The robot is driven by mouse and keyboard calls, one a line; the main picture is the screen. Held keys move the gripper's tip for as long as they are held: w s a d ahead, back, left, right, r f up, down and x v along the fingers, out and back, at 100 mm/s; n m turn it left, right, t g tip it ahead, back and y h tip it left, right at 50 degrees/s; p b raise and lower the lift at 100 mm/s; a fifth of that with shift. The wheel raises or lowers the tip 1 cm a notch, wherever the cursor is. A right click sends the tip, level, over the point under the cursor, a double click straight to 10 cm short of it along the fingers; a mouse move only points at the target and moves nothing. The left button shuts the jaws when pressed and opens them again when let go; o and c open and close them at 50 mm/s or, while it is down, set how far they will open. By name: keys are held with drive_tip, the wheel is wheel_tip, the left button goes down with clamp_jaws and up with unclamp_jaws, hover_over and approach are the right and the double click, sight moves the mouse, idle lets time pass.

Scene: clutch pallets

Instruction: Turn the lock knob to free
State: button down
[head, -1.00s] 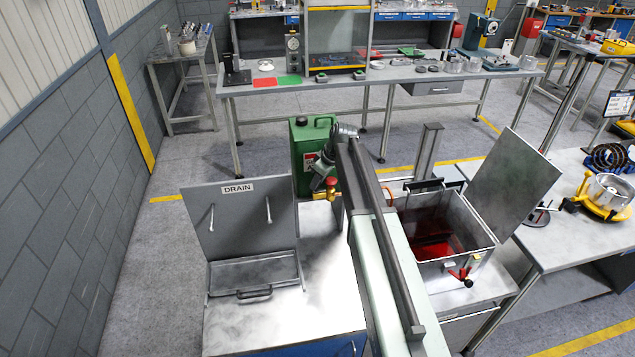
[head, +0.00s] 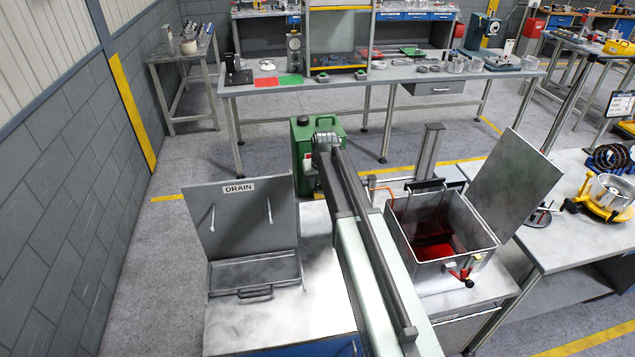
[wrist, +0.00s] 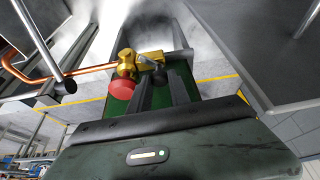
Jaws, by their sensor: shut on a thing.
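A brass fitting (wrist: 148,60) with a round red knob (wrist: 121,89) is in the wrist view, on an orange-copper pipe (wrist: 92,70). My gripper (wrist: 163,76) reaches up to it, its two dark fingers close together. The red knob is just left of the fingers, outside the grip. The knob's turned position cannot be told.
A green canister (head: 302,155) stands behind my arm. The drain box (head: 240,220) with raised lid is at left. The open metal tank (head: 470,228) with red liquid is at right, with a red-and-black valve (head: 462,273). A pale bench top lies between.

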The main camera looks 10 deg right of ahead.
drive_tip(key=m, duration=0.1)
drive_tip(key=m+h, duration=0.1)
drive_tip(key=m, duration=0.2)
drive_tip(key=shift+a+m+h, duration=0.25)
drive_tip(key=shift+m+h, duration=0.05)
drive_tip(key=shift+h, duration=0.1)
drive_tip(key=shift+w+a+m+g+h, duration=0.1)
drive_tip(key=shift+m+g+h, duration=0.3)
drive_tip(key=shift+m, duration=0.85)
drive_tip(key=shift+m+g+h, duration=0.3)
drive_tip(key=shift+m+h, duration=0.1)
drive_tip(key=shift+m, duration=0.85)
drive_tip(key=c, duration=1.5)
unclamp_jaws()
drive_tip(key=shift+r, duration=0.15)
drive_tip(key=p+v, duration=0.7)
drive_tip(key=shift+r, duration=0.2)
